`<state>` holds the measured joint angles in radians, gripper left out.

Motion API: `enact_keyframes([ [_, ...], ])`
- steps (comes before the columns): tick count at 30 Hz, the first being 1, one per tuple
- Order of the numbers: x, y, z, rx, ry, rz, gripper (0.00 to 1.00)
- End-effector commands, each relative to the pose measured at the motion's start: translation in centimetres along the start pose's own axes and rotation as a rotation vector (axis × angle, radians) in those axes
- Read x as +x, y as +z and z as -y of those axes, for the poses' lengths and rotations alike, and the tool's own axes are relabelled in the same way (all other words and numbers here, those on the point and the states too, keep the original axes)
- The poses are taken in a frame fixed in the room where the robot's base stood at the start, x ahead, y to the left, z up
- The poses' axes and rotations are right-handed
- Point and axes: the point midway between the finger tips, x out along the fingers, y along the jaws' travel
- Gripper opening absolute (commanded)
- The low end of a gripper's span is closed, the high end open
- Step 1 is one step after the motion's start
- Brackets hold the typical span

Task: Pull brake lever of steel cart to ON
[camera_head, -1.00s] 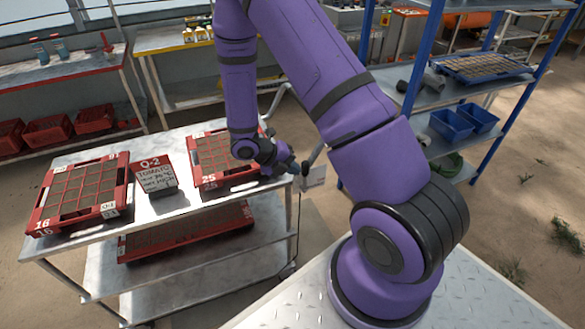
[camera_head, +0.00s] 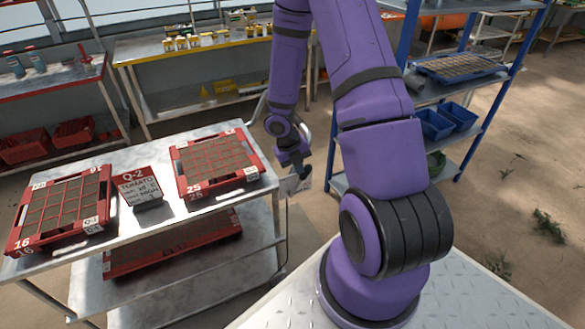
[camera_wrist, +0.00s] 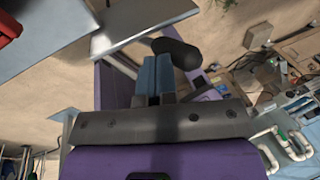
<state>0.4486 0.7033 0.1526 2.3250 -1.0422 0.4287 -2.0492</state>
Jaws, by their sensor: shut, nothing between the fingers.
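The steel cart (camera_head: 150,233) stands at the left with its right end toward my arm. My gripper (camera_head: 294,178) is shut and empty, pointing down beside the cart's right edge. Most of the lever's shaft is hidden, and any ON mark is not readable.
Red seed trays (camera_head: 218,165) and a Q-2 sign (camera_head: 137,186) sit on the cart top, with another red tray (camera_head: 175,245) on its lower shelf. A blue-post rack (camera_head: 497,112) stands at the right. A yellow-edged bench (camera_head: 200,75) is behind. Sandy floor is open at far right.

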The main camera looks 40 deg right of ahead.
Motion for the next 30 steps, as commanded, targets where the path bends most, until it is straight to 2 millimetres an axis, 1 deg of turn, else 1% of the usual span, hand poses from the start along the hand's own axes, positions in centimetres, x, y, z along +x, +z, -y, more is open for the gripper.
enact_keyframes([
  [1, 0.2, 0.0, 0.4, 0.003, 0.022, -0.004, 0.0],
  [5, 0.5, 0.1, 0.9, -0.003, 0.075, -0.009, 0.0],
  [21, 2.1, 0.5, 2.7, -0.008, 0.07, -0.009, 0.0],
  [30, 2.4, 0.6, 3.0, -0.009, 0.07, -0.008, 0.0],
])
